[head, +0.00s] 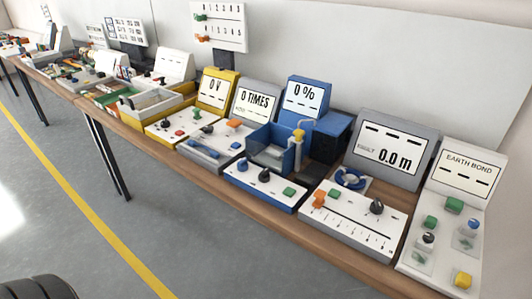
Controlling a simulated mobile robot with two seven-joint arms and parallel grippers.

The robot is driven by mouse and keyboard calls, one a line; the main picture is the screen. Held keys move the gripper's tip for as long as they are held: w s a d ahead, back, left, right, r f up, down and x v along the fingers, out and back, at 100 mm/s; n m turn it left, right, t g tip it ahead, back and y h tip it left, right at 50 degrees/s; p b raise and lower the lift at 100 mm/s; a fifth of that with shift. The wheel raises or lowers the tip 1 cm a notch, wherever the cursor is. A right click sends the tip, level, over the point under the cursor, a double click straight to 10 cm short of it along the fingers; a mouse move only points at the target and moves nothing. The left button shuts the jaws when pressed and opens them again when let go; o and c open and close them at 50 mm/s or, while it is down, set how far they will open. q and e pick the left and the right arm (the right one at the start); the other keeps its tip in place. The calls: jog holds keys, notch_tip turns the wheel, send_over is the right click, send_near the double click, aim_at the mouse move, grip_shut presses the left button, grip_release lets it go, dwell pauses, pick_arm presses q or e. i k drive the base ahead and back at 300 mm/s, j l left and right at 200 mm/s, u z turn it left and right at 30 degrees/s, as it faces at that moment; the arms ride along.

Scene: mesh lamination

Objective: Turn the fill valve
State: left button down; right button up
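A blue station with a display reading "0 %" (303,98) stands on the bench near the middle of the head view. In front of the display is an open blue tank (268,153) with a clear front. A pale pipe with a yellow top (298,134) stands at its right side. The station's white front panel carries a dark blue knob (242,165), a black knob (264,176) and a green button (289,191). I cannot tell which of these is the fill valve. Neither of my grippers is in view.
A grey station reading "0 TIMES" (255,104) stands left of the blue one. A station reading "0.0 m" (391,150) and an "EARTH BOND" station (465,170) stand to the right. The bench's front edge (220,182) faces open grey floor (150,230).

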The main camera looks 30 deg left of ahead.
aim_at(242, 165)
jog(key=j, duration=0.65)
jog(key=i+j+u, duration=0.1)
jog(key=j, duration=0.55)
jog(key=j+u, duration=0.1)
jog(key=j, duration=0.55)
jog(key=i+j, duration=0.15)
jog(key=j, duration=0.5)
